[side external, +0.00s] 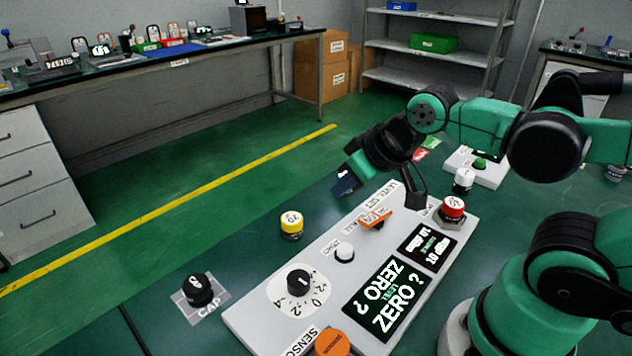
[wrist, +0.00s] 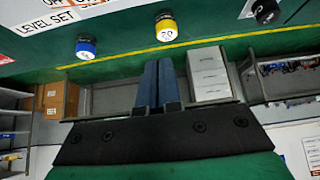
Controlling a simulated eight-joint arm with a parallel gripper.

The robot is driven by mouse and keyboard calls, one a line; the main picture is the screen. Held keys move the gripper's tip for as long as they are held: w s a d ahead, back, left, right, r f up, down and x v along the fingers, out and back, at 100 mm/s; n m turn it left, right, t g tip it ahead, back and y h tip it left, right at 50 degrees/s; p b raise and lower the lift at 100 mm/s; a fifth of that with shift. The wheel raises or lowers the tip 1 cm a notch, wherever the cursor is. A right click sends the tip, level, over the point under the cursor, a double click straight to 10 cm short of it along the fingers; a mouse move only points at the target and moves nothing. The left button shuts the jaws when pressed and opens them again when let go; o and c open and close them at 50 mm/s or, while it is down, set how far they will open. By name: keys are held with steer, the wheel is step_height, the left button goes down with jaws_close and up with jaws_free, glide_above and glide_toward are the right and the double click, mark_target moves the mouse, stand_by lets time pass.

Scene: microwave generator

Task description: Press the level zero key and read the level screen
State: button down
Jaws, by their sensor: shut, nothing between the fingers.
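A white panel (side external: 262,318) lies on the dark green bench. My gripper (side external: 345,183) is above the bench beyond the panel's far edge, apart from the key. In the wrist view its two blue fingers (wrist: 159,84) are together and empty. The key does not show in the wrist view.
The panel carries a numbered dial (side external: 299,281), an orange lever (side external: 376,219), an orange sensor knob (side external: 333,343), a red-topped knob (side external: 452,208) and a smaller screen (side external: 427,247) reading 10 dBm. A yellow-topped piece (side external: 291,226) and a black one (side external: 200,290) stand nearby.

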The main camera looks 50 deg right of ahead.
step_height(320, 180, up, 4)
steer(key=g, duration=0.7)
glide_above(344, 247)
steer(key=shift+r, duration=0.2)
step_height(344, 247, down, 14)
stand_by(0.8)
